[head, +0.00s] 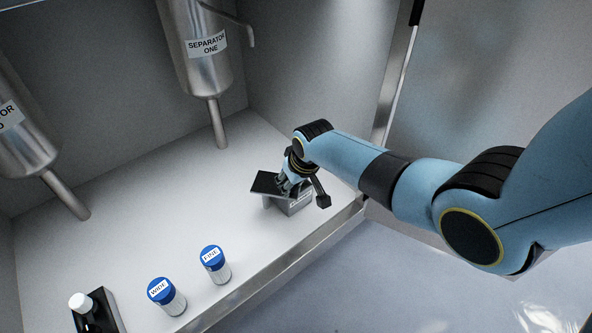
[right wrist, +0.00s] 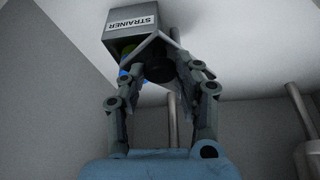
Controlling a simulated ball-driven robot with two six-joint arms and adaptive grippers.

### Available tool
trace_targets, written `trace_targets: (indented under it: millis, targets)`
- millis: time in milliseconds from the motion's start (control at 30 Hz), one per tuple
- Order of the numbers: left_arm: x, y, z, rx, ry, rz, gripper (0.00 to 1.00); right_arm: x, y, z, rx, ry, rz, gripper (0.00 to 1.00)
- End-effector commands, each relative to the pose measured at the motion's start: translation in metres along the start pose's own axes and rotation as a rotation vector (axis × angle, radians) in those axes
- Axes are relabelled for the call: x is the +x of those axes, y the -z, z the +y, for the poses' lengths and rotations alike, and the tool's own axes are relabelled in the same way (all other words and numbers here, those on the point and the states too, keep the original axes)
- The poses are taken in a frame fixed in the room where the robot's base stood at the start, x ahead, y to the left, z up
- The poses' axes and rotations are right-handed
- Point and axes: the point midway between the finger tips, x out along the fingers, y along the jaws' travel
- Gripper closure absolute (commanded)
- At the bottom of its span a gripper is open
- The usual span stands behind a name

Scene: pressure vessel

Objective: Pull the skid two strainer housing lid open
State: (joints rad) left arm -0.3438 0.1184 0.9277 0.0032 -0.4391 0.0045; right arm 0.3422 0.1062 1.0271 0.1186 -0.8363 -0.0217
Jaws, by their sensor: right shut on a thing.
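The strainer housing (head: 293,207) is a small grey box near the front right of the white bench, partly hidden behind my right gripper. Its dark flat lid (head: 268,184) is tilted up at the left of the gripper. In the right wrist view the housing (right wrist: 132,30) is labelled STRAINER, and part of the lid lies between the fingers, its exact edge hard to make out. My right gripper (head: 292,186) is at the lid and shut on it; it also shows in the right wrist view (right wrist: 155,68). My left gripper is not in view.
Two blue-capped jars, WIDE (head: 167,297) and FINE (head: 215,265), stand near the bench's front edge. The SEPARATOR ONE vessel (head: 205,60) and another vessel (head: 22,140) hang above. The middle bench is clear.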

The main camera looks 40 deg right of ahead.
Motion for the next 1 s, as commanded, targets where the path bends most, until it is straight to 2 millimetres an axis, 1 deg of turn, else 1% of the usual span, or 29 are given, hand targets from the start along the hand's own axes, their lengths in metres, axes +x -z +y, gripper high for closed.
trace_targets:
  millis: [33,67,100,267,600,900,1000]
  targets:
    - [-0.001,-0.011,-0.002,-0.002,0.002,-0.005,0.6,-0.004,0.001,-0.006,0.036,-0.013,-0.001,1.0]
    - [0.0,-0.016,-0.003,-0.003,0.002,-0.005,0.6,-0.004,0.001,-0.008,0.062,-0.023,-0.001,1.0]
    - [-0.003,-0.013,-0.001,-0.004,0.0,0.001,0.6,-0.004,0.0,-0.011,0.097,-0.038,0.0,1.0]
    - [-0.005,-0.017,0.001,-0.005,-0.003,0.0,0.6,-0.002,-0.003,-0.025,0.236,-0.096,-0.002,1.0]
    - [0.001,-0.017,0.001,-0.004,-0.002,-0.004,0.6,0.002,-0.001,-0.052,0.481,-0.199,-0.002,1.0]
    - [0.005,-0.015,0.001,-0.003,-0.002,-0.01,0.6,0.003,0.003,-0.064,0.602,-0.249,-0.002,1.0]
    - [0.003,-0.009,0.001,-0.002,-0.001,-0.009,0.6,0.002,0.004,-0.066,0.621,-0.256,-0.001,1.0]
